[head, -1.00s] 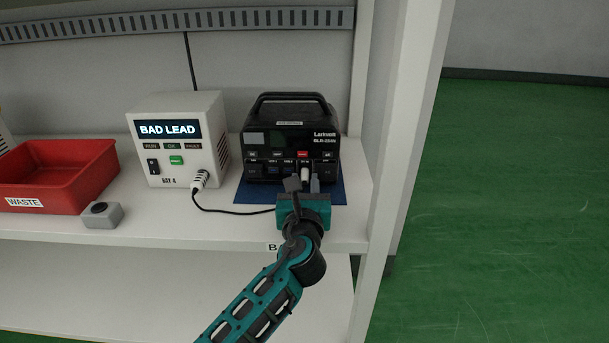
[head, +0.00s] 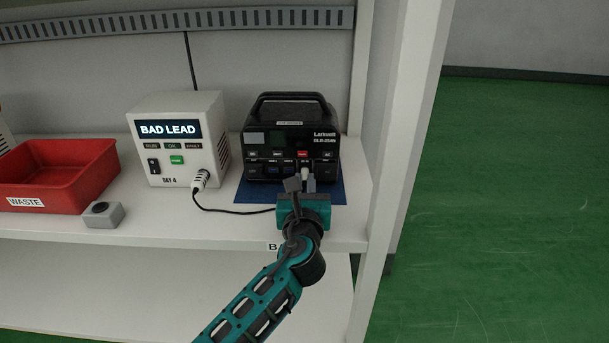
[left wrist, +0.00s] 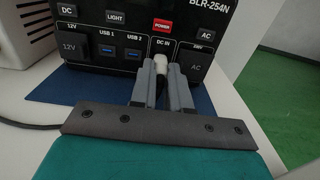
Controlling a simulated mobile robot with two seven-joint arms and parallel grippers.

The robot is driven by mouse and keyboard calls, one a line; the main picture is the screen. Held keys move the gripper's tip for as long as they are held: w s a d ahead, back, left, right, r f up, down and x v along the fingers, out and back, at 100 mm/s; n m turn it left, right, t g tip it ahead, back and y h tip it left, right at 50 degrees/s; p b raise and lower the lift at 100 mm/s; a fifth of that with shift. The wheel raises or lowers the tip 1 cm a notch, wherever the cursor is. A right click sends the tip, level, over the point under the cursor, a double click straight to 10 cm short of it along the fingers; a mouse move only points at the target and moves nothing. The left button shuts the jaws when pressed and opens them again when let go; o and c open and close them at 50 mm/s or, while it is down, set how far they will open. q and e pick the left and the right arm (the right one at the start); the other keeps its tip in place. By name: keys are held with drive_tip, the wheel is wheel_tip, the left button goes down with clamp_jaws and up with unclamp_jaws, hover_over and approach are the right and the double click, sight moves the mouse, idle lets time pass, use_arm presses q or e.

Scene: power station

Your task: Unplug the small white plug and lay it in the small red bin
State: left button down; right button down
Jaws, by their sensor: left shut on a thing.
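The small white plug (left wrist: 160,63) is at the DC IN socket on the front of the black power station (left wrist: 100,22). In the head view the plug (head: 304,173) shows just above my gripper's fingers. My left gripper (left wrist: 161,82) is shut on the plug from the front, with a grey finger on each side. It also shows in the head view (head: 302,186). I cannot tell how deep the plug sits in the socket. The red bin (head: 62,170), labelled WASTE, stands at the left of the shelf. My right gripper is not in view.
A white box (head: 178,135) reading BAD LEAD stands between the bin and the power station, with a black cable (head: 225,211) running from its white connector toward my gripper. A small grey button box (head: 103,214) sits before the bin. A shelf post (head: 400,150) rises at the right.

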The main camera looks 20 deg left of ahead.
use_arm(q)
drive_tip(key=shift+s, duration=0.15)
idle(0.3)
drive_tip(key=shift+p+v, duration=1)
drive_tip(key=shift+v, duration=0.95)
